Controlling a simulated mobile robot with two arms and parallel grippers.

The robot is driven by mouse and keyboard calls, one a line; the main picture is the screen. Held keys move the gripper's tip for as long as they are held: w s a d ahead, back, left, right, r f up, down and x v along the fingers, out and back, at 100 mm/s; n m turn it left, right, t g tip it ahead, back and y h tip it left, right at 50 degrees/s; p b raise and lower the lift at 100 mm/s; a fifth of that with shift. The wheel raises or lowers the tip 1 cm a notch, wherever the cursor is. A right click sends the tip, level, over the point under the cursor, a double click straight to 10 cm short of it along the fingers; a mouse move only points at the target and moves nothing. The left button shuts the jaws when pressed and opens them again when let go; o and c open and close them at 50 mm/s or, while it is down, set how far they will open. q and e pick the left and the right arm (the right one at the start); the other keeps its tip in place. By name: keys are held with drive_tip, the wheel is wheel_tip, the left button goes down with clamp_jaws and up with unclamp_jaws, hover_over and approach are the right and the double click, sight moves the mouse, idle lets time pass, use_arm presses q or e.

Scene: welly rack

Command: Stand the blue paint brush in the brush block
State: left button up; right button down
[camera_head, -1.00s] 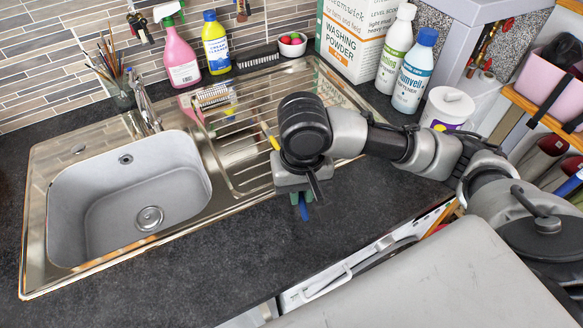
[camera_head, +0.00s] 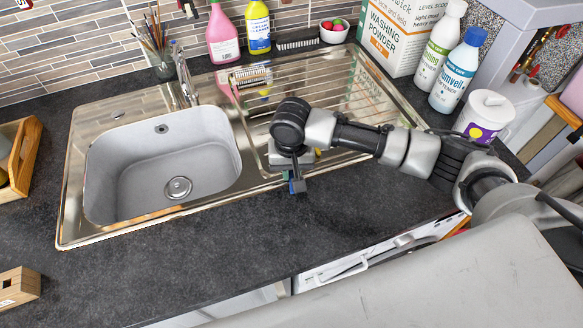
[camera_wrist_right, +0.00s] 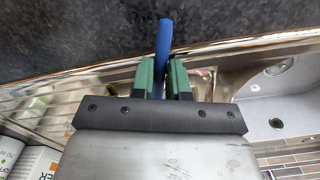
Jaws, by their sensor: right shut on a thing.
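My right gripper (camera_wrist_right: 163,76) is shut on the blue paint brush (camera_wrist_right: 164,42); in the right wrist view the blue handle sticks out between its green finger pads. In the head view the right gripper (camera_head: 294,180) is over the sink's front edge, and only a little of the blue brush (camera_head: 299,186) shows below it. The rest of the brush is hidden. A small light wooden block (camera_head: 16,286), seemingly the brush block, sits on the dark worktop at the lower left, cut off by the picture edge. My left gripper is not in view.
The steel sink (camera_head: 165,160) lies between the wooden block and my right gripper. A wooden crate (camera_head: 22,155) stands at the left edge. Bottles, a box and a jar of brushes (camera_head: 164,68) line the back. The worktop in front of the sink (camera_head: 180,265) is clear.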

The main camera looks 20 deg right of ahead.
drive_tip(key=shift+a+f, duration=0.1)
drive_tip(key=shift+f, duration=0.15)
drive_tip(key=shift+f, duration=0.15)
drive_tip(key=c, duration=1.1)
unclamp_jaws()
drive_tip(key=shift+r, duration=0.2)
wheel_tip(320, 180, up, 12)
drive_tip(key=b, duration=0.1)
drive_tip(key=shift+r, duration=0.15)
